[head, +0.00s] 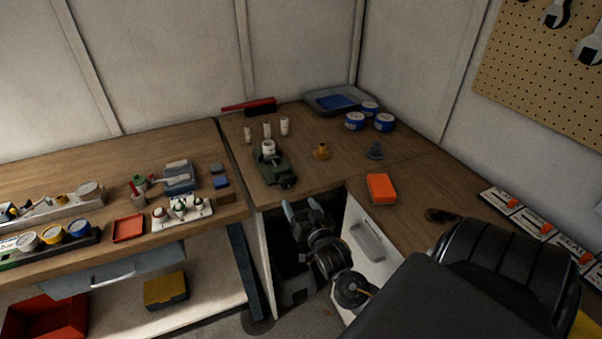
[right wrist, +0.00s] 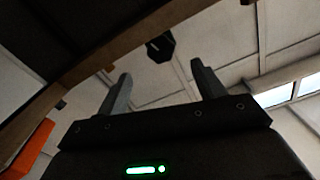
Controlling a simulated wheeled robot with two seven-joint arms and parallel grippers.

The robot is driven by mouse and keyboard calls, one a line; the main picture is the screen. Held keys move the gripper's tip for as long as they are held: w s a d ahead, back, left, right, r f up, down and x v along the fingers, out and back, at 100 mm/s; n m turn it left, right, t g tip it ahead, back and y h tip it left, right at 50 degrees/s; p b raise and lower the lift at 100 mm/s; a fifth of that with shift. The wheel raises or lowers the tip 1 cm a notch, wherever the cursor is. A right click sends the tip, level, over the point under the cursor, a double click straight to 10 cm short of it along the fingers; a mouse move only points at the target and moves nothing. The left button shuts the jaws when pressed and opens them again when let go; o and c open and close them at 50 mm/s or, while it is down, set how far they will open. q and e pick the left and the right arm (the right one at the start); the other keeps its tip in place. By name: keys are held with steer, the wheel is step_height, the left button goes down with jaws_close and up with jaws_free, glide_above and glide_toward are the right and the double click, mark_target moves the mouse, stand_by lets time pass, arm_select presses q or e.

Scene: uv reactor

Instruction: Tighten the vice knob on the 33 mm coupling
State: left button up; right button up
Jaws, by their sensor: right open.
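A green vice (head: 268,168) stands on the corner bench near its front edge, with a white coupling (head: 268,147) upright at its jaws. The dark vice knob (head: 288,182) faces the front edge. My right gripper (head: 301,205) is in front of and below that edge, its fingers spread and empty, apart from the knob. In the right wrist view, the open fingers (right wrist: 160,78) point up past the bench edge, and a dark many-sided piece (right wrist: 160,46), apparently the knob, shows beyond and between them. Whether the jaws touch the coupling is too small to tell. My left gripper is out of view.
Several white couplings (head: 267,129) stand behind the vice. A yellow-brown piece (head: 322,151) and a blue-grey piece (head: 375,151) stand to its right. An orange sponge-like block (head: 381,188) lies on the right bench. The wooden bench edge (right wrist: 100,60) lies close to my right gripper.

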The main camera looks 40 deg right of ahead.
mark_target(288, 184)
steer(key=shift+f, duration=0.1)
steer(key=shift+n, duration=0.8)
steer(key=x, duration=1)
steer(key=shift+w+d+b, duration=0.2)
steer(key=shift+w+b, duration=0.15)
steer(key=shift+b, duration=0.05)
